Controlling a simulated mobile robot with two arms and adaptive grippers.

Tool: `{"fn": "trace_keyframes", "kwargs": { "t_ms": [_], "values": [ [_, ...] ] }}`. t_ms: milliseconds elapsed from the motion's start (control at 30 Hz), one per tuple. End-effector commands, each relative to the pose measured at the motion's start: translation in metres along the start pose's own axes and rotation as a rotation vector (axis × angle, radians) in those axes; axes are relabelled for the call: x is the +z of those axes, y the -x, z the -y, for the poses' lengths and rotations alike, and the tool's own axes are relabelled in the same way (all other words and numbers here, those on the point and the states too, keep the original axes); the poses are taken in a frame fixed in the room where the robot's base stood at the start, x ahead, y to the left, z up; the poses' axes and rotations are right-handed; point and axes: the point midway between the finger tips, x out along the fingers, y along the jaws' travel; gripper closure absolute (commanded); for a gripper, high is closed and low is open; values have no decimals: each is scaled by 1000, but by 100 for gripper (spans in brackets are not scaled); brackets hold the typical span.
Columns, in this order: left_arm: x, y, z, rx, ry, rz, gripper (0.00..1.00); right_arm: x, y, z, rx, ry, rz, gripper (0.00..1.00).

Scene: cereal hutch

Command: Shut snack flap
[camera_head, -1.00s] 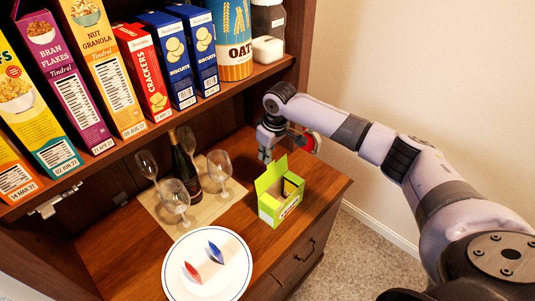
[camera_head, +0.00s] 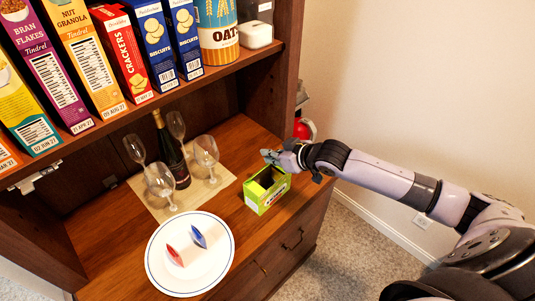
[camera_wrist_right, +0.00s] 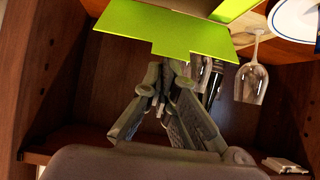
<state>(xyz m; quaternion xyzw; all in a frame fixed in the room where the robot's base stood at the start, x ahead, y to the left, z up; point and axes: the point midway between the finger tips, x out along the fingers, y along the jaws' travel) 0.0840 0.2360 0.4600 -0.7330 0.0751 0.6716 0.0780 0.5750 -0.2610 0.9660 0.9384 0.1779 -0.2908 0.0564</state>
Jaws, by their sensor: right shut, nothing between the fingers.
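The green snack box (camera_head: 266,201) stands upright on the wooden counter, near its right edge. My right gripper (camera_head: 268,156) is shut and empty, at the back rim of the box. In the right wrist view a bright green flap (camera_wrist_right: 165,36) spans the top, and the closed fingers (camera_wrist_right: 165,75) are close to its edge. I cannot tell whether they touch it. My left gripper is not in view.
A plate (camera_head: 188,270) with a red and a blue packet sits to the front left. Several glasses (camera_head: 206,151) and a dark bottle (camera_head: 168,150) stand on a mat left of the box. Cereal boxes (camera_head: 88,60) line the shelf above. A red object (camera_head: 305,128) is behind the hutch's right side.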

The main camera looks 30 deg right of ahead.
Motion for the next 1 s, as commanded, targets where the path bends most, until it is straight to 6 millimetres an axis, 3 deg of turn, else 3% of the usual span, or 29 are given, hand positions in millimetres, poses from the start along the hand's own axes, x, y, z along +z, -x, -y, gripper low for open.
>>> {"fn": "trace_keyframes", "kwargs": {
  "t_ms": [33,200,467,700,900,1000],
  "values": [
    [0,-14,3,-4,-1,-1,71,15,-2,0,0,-2,-37,100],
    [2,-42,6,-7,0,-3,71,31,4,1,0,-3,-201,100],
    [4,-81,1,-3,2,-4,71,48,9,0,1,-5,-401,100],
    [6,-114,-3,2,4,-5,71,64,10,-1,5,-3,-702,100],
    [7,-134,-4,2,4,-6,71,74,11,0,2,-1,-692,100],
    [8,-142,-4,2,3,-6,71,82,9,-1,5,-6,-766,100]
  ]
}}
